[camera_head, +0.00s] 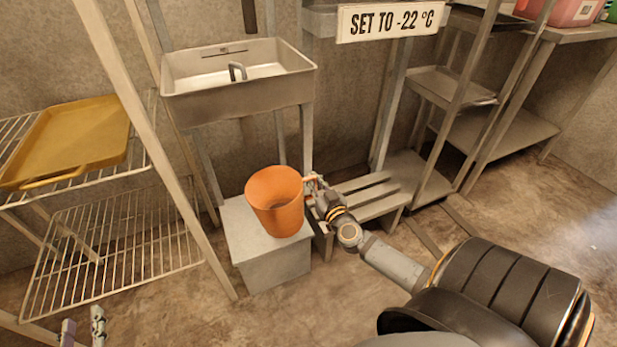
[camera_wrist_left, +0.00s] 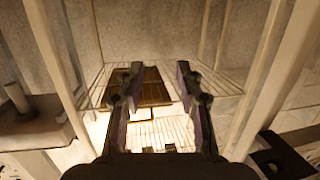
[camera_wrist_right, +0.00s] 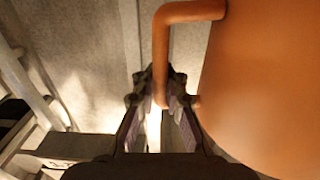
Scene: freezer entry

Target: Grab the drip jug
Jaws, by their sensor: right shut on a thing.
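The orange drip jug (camera_head: 275,203) stands upright on a grey box-like stand (camera_head: 268,258) below the metal sink. My right gripper (camera_head: 312,186) is at the jug's right side in the head view. In the right wrist view the jug's body (camera_wrist_right: 270,80) fills the right side, and my right gripper (camera_wrist_right: 162,95) is shut on its handle (camera_wrist_right: 160,55). My left gripper (camera_head: 83,325) is at the lower left of the head view, away from the jug. In the left wrist view my left gripper (camera_wrist_left: 158,85) is open and empty, its fingers wide apart.
A metal sink (camera_head: 238,90) is above the jug. A wire rack (camera_head: 110,245) with a yellow tray (camera_head: 75,140) stands at left, a slanted post between it and the jug. Low slatted shelving (camera_head: 365,195) is right of the stand. A sign (camera_head: 390,21) hangs above.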

